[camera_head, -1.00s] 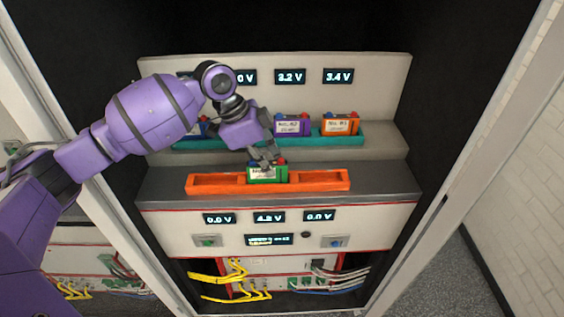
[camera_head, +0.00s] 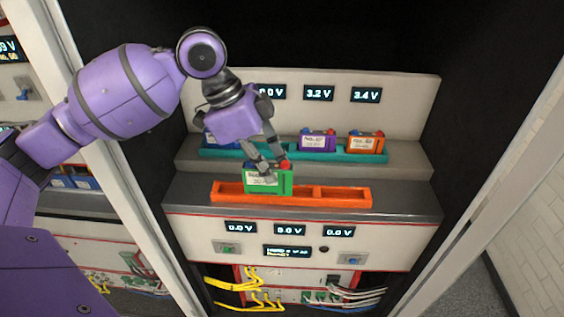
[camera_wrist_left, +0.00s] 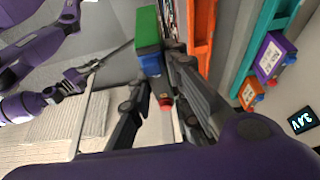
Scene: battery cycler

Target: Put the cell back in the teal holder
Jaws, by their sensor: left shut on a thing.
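The green cell (camera_head: 268,181) is in my left gripper (camera_head: 272,168), which is shut on its top. It is upright, just above or in front of the orange holder (camera_head: 345,196); I cannot tell the exact gap. The left wrist view shows the cell (camera_wrist_left: 146,28) beyond the fingertips, with its blue and red terminals toward me. The teal holder (camera_head: 344,153) stands on the step behind. It carries a blue cell at left, a purple cell (camera_head: 318,141) and an orange cell (camera_head: 366,144). My left gripper partly hides its middle. My right gripper (camera_wrist_left: 90,72) shows small in the wrist view.
Voltage displays (camera_head: 318,93) sit on the back panel behind the teal holder. The front panel has displays, a green switch (camera_head: 227,248) and a blue switch (camera_head: 350,259). Cabinet side walls (camera_head: 128,150) close in on both sides. Yellow cables (camera_head: 250,290) hang below.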

